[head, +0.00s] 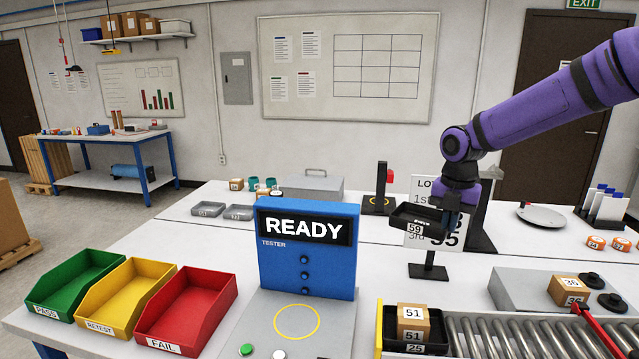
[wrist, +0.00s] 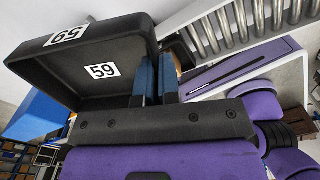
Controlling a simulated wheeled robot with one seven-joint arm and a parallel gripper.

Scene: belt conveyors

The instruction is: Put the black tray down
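The black tray (head: 415,219), labelled 59, is held in the air above the table, in front of a white sign stand. My gripper (head: 450,218) hangs down at the tray's right side and grips its wall. In the wrist view the tray (wrist: 92,60) looks empty, with 59 on two faces. The blue fingers of my gripper (wrist: 155,80) pinch the tray's edge. The fingertips are partly hidden behind the tray wall in the head view.
A blue tester (head: 307,250) reads READY. Green, yellow and red bins (head: 200,302) stand at the left. A box labelled 51 (head: 413,322) sits in a black tray labelled 25 at the roller conveyor (head: 520,338). Table around the sign stand (head: 428,272) is partly clear.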

